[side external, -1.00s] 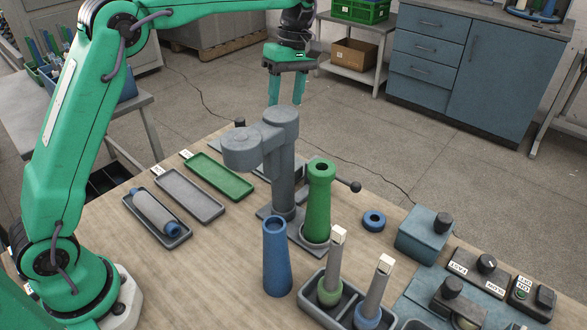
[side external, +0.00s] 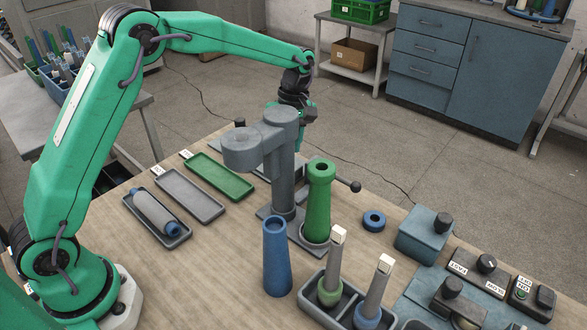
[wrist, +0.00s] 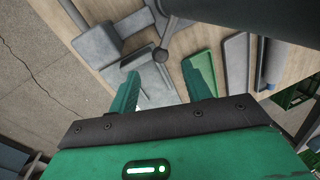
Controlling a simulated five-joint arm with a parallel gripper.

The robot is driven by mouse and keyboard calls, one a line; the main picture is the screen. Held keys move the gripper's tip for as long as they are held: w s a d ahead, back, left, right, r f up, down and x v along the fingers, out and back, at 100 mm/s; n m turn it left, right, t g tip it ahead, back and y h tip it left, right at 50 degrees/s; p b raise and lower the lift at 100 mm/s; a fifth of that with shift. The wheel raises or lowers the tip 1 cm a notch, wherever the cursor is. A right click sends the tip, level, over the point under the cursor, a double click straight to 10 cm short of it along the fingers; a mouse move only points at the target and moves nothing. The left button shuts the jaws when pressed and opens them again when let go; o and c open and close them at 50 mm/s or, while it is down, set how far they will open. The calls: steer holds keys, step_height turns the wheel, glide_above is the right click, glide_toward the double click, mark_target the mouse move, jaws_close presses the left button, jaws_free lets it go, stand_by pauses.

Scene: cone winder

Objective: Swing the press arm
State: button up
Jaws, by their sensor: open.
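The grey press stands mid-table in the side view. Its upright column (side external: 284,170) carries the press arm (side external: 262,135), whose round head (side external: 240,150) points left. A green cone (side external: 318,205) stands upright on the press base, to the right of the column, not under the head. My gripper (side external: 301,112) is behind the press top, its fingers largely hidden there. In the wrist view my gripper (wrist: 162,80) is open, with nothing visible held between its two green fingers. A dark round knob (wrist: 160,55) on a rod shows just beyond the fingertips; contact cannot be told.
A black-knobbed lever (side external: 355,187) sticks out right of the press. A blue cone (side external: 276,258) stands in front. A green tray (side external: 219,176), a grey tray (side external: 190,195) and a tray with a roll (side external: 160,228) lie left. Open floor lies behind the table.

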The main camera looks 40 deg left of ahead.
steer(key=shift+s+a+f, duration=0.1)
steer(key=shift+s+f, duration=0.1)
steer(key=shift+f, duration=0.85)
steer(key=shift+s+f, duration=0.2)
steer(key=shift+f, duration=0.9)
steer(key=shift+s+a+f, duration=0.1)
steer(key=shift+s+f, duration=0.1)
steer(key=shift+f, duration=0.85)
jaws_close()
